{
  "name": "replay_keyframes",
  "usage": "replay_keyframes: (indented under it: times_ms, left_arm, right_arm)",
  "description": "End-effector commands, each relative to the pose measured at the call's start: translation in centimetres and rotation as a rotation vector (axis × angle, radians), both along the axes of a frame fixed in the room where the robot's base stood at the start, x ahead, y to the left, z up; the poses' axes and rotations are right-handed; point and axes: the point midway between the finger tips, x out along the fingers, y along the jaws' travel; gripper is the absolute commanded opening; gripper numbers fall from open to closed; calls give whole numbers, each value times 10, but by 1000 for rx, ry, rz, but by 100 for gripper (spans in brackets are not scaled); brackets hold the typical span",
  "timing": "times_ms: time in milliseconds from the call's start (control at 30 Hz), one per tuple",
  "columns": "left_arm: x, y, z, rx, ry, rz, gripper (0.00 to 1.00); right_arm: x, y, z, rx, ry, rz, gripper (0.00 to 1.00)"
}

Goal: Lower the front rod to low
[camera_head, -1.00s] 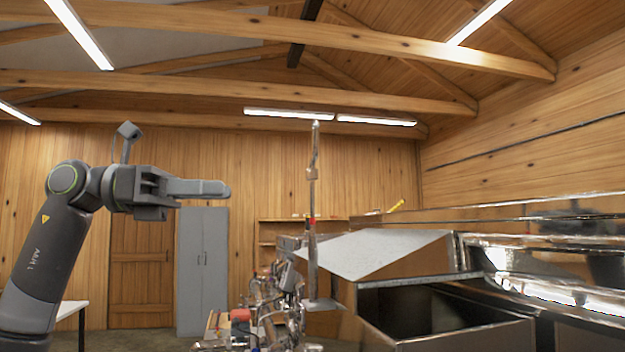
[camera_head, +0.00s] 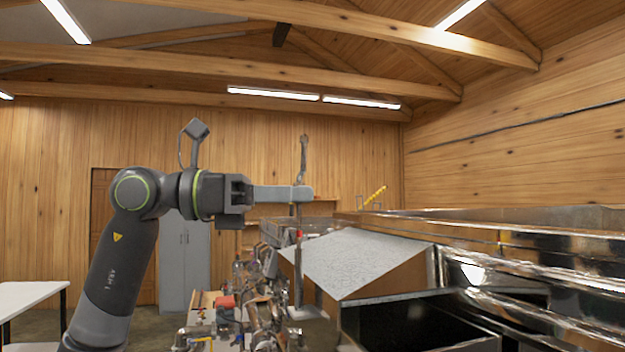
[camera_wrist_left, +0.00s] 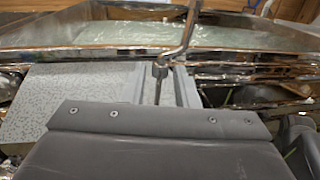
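The front rod (camera_head: 303,160) is a thin upright metal rod with a bent upper part and a red mark low down, standing beside the evaporator's sloped metal cover. My left gripper (camera_head: 300,193) points right at mid-height on the rod, and its fingers cross the rod's line, hiding a short stretch. In the left wrist view the two pale fingers (camera_wrist_left: 160,75) stand apart, with the rod (camera_wrist_left: 186,28) coming down into the gap between them. Space seems to show on both sides of the rod; I cannot tell whether a finger touches it. My right gripper is not in view.
The sloped cover (camera_head: 360,258) and the dark open-topped metal box (camera_head: 415,325) lie right of the rod. Long shiny pans (camera_head: 540,240) run along the right. Pipes and valves (camera_head: 262,310) crowd below the gripper. A white table (camera_head: 30,297) stands at left.

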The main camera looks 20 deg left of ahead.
Motion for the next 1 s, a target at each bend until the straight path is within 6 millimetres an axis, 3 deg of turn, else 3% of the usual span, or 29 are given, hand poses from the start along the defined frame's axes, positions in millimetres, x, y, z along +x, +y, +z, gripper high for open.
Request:
replay_keyframes:
  times_ms: [233, 600, 833, 1000]
  left_arm:
    - [10, -24, 1, 0, 0, -1, 27]
    - [12, -28, 0, 0, 0, 1, 27]
    - [12, -28, 0, 0, 0, 1, 0]
    - [12, -28, 0, 0, 0, 1, 0]
  right_arm:
    - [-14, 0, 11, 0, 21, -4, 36]
    - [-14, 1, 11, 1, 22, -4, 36]
    - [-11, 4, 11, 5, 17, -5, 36]
    - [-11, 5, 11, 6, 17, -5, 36]
